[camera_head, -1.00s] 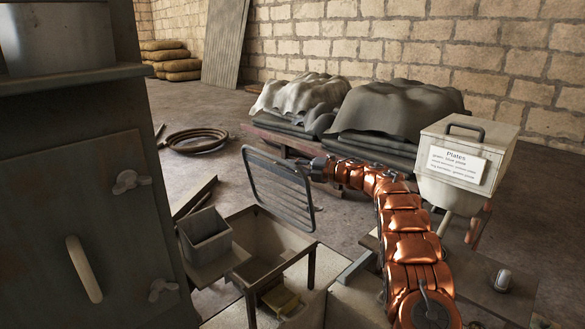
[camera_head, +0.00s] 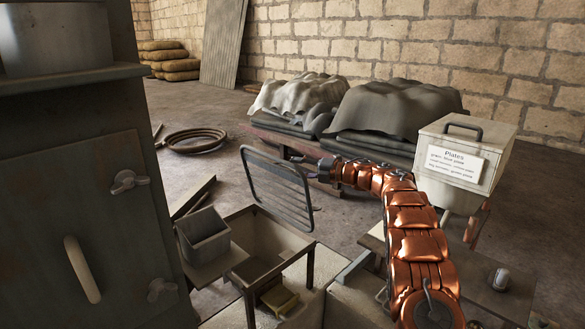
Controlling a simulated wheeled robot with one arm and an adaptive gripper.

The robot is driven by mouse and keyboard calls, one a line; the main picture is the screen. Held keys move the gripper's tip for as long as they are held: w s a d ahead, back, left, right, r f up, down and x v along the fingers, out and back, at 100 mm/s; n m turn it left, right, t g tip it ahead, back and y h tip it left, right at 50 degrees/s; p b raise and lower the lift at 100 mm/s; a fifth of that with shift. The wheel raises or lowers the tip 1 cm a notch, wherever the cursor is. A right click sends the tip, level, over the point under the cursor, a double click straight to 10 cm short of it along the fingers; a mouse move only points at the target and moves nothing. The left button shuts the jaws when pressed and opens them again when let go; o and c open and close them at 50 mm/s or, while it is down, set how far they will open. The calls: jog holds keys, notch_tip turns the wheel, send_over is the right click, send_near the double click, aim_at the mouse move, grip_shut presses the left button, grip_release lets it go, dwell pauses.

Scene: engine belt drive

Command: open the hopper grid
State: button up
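The hopper grid (camera_head: 279,190), a dark barred frame, stands raised and steeply tilted above the far side of the hopper (camera_head: 268,236). The hopper is an open, pale box with dark corner legs, and its top is uncovered. My gripper (camera_head: 322,168) is just right of the grid's right edge, at the end of my copper-coloured arm. A small gap seems to show between the gripper and the grid. The gripper is small and dark here, and its fingers cannot be made out.
A small grey bin (camera_head: 203,235) stands left of the hopper. A dark cabinet (camera_head: 80,210) fills the left side. A pale box labelled "Plates" (camera_head: 465,160) stands right of my arm. Cloth-covered heaps (camera_head: 385,115) lie behind. A coiled hose (camera_head: 195,140) lies on the open floor.

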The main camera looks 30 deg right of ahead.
jog(key=v, duration=0.9)
jog(key=shift+s+d, duration=0.15)
jog(key=shift+r, duration=0.1)
